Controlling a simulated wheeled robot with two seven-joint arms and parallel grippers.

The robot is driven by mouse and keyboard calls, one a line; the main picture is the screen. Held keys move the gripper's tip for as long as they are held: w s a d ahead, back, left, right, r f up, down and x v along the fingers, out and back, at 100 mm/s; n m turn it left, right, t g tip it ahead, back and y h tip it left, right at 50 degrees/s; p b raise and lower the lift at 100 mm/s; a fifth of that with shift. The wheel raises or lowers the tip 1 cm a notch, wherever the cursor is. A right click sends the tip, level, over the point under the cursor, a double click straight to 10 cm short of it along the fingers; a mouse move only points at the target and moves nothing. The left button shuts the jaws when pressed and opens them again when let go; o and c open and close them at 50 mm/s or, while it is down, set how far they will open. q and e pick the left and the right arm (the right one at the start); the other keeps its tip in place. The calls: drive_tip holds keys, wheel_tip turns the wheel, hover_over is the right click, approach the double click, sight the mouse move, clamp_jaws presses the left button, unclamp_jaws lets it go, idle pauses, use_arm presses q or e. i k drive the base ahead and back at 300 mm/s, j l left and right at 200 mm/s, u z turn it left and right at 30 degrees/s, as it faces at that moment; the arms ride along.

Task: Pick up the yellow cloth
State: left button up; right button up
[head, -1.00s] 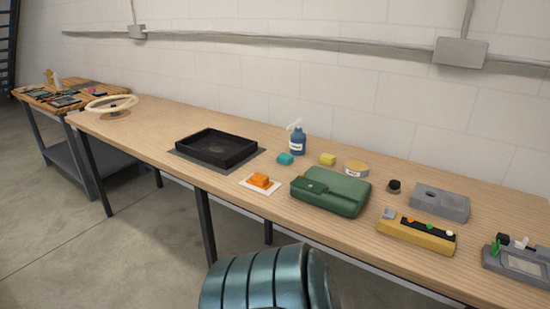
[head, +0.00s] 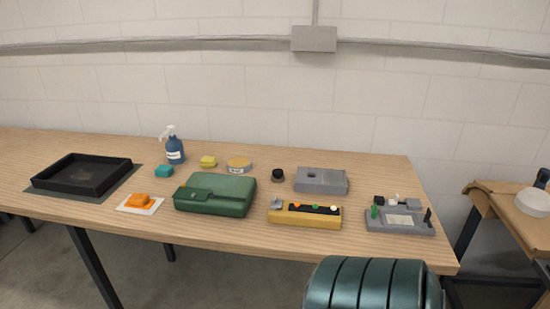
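A small yellow folded-looking piece (head: 208,161) lies at the back of the long wooden table (head: 380,165), between a blue pump bottle (head: 175,152) and a round tin (head: 239,165). It may be the yellow cloth or a sponge; it is too small to tell. An orange piece (head: 139,200) lies on a white sheet (head: 128,208) near the front edge. Neither of my grippers shows in the head view.
A green case (head: 216,195) lies in front of the yellow piece, a teal piece (head: 164,171) to its left. A black tray (head: 82,187) is far left. A grey block (head: 320,181), yellow panel (head: 304,214) and grey device (head: 400,230) stand right. Another table (head: 508,215) is at far right.

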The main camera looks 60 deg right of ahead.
sight(207, 162)
drive_tip(key=z, duration=1.9)
drive_tip(key=j+z, duration=0.35)
drive_tip(key=k+j+z, duration=0.15)
drive_tip(key=z, duration=0.25)
drive_tip(key=k+j, duration=0.15)
drive_tip(key=j, duration=0.2)
drive_tip(key=k+j+z, duration=0.1)
drive_tip(key=j, duration=0.3)
drive_tip(key=k+j+z, duration=0.1)
drive_tip(key=j, duration=0.25)
drive_tip(key=k+j, duration=0.3)
